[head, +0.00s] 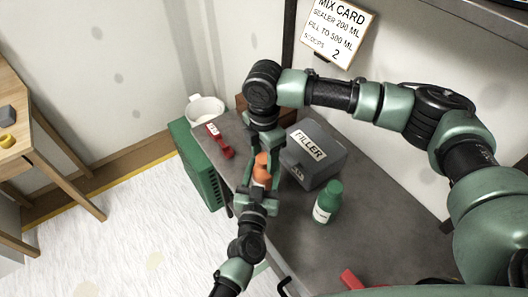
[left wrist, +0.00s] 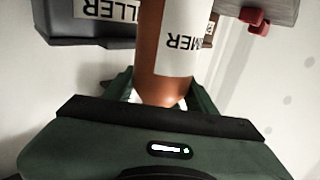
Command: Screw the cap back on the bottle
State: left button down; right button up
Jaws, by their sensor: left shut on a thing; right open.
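An orange bottle (head: 261,166) with a white label ending in "MER" is held between the fingers of my left gripper (head: 262,183). My right gripper (head: 264,143) is open, close to the far end of the orange bottle in the head view. I cannot tell whether it touches the bottle. A green bottle (head: 328,201) with a green top stands upright on the grey bench.
A grey box (head: 326,168) marked "FILLER" sits right of the grippers. A red object (head: 351,279) lies near the front. The grey bench (head: 305,235) has bare room around the green bottle.

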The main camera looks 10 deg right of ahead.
grip_shut()
jog(key=m, duration=0.3)
jog(key=shift+s+f, duration=0.1)
jog(key=m, duration=0.5)
jog(key=shift+a+m, duration=0.1)
jog(key=shift+m, duration=0.2)
jog(key=shift+o, duration=0.4)
grip_release()
jog(key=shift+r, duration=0.2)
jog(key=shift+r, duration=2.15)
